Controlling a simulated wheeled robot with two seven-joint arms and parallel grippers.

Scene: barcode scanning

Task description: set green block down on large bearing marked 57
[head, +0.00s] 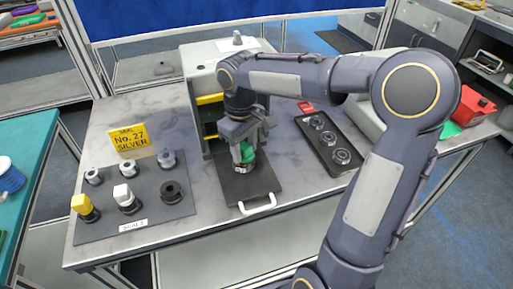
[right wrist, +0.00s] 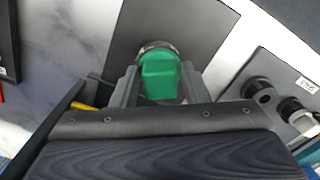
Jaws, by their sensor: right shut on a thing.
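My right gripper (head: 245,146) is shut on the green block (head: 247,153), over the dark plate with a white handle (head: 264,184). In the right wrist view the green block (right wrist: 160,78) sits between the two fingers (right wrist: 160,70). A round metallic bearing (head: 243,168) shows just below the block on the plate; its rim also shows behind the block in the right wrist view (right wrist: 155,46). I cannot tell whether block and bearing touch. No 57 marking is legible. My left gripper is out of view.
A dark mat (head: 105,225) at left holds several bearings, some topped with yellow or white blocks. A yellow sign (head: 129,141) stands behind it. A grey cabinet (head: 200,65) stands behind the plate. A black tray (head: 347,143) with three bearings lies at right.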

